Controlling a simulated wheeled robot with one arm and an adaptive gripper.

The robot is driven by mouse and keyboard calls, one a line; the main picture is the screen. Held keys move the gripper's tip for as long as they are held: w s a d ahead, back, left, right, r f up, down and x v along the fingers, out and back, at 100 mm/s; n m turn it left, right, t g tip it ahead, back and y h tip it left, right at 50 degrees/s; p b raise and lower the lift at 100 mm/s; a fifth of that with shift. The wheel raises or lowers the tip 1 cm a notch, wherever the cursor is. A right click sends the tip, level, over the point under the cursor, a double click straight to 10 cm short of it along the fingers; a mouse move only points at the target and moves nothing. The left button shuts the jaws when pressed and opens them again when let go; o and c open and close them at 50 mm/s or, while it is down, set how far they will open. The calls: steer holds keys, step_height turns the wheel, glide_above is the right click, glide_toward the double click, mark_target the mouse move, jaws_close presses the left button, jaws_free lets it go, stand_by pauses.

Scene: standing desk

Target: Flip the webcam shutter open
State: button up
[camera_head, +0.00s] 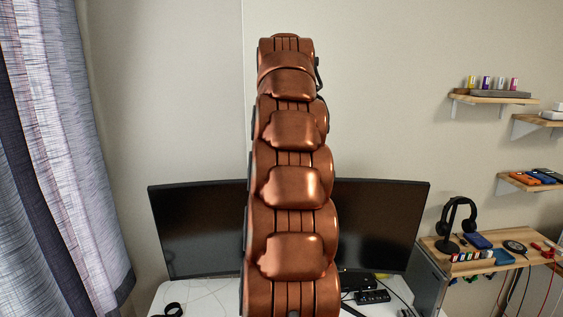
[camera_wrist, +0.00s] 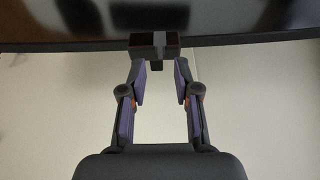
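The webcam (camera_wrist: 145,45) is a small dark block with a lighter grey strip, on the monitor's edge in the wrist view. A short dark tab sticks out from it toward my gripper. I cannot tell the shutter's position. My gripper (camera_wrist: 160,68) is open, with its two purple-padded fingers apart and their tips close to the webcam, roughly one on either side of the tab. I cannot tell whether they touch it. Nothing is held. The wide dark monitor (camera_head: 385,225) stands on the desk (camera_head: 205,297). In the head view my arm hides its middle, the webcam and my gripper.
A grey curtain (camera_head: 60,150) hangs at the left. At the right, a wooden side surface (camera_head: 440,262) holds headphones (camera_head: 457,222) and small items. Wall shelves (camera_head: 495,98) are above it. A dark device (camera_head: 372,296) lies on the desk. The wall above the monitor is bare.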

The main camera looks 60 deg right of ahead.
steer(key=shift+p+x, duration=0.45)
steer(key=shift+x, duration=1)
steer(key=shift+c, duration=0.2)
jaws_close()
